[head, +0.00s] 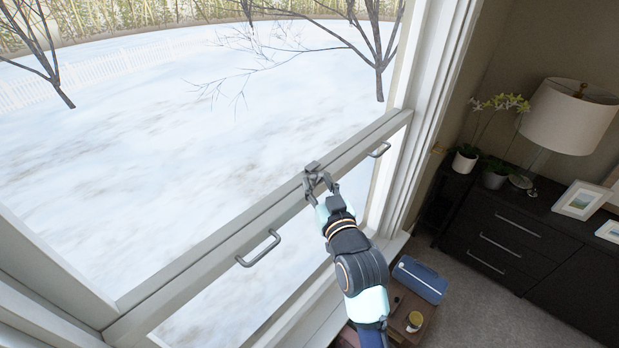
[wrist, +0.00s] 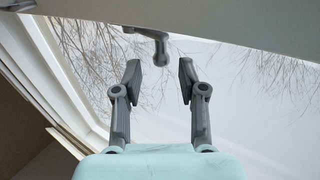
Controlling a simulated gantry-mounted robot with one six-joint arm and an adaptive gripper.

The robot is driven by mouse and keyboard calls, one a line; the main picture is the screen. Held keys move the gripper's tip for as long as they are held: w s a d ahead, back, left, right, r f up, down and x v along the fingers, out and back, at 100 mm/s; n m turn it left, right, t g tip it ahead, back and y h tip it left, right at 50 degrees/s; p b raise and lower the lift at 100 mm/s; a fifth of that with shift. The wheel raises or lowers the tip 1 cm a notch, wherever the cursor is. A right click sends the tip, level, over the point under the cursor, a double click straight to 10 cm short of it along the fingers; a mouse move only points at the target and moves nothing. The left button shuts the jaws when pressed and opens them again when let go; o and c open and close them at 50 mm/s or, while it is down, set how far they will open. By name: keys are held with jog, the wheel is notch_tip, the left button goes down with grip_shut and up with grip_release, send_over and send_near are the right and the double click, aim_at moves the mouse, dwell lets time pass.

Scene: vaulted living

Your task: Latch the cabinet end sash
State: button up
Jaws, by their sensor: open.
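The sash window's middle rail (head: 220,233) crosses the head view diagonally, with a small grey latch (head: 311,166) on it. The latch (wrist: 152,42) also shows in the wrist view, a grey lever hanging from the rail's edge, just beyond my fingertips. My gripper (head: 318,184) is at the rail, close by the latch. In the wrist view my gripper (wrist: 160,76) is open, with an empty gap between its two fingers. The lever's end lies roughly in line with that gap. Whether a finger touches the latch I cannot tell.
Two grey pull handles stick out from the lower sash, one left (head: 259,248) and one right (head: 380,150) of my gripper. A dark dresser (head: 520,236) with a lamp (head: 570,115) stands at right. A small brown table (head: 400,322) with a blue box (head: 420,280) stands below.

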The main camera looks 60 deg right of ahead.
aim_at(314, 178)
jog(key=x, duration=0.3)
jog(key=shift+w+d, duration=0.1)
jog(key=shift+w, duration=0.15)
grip_shut()
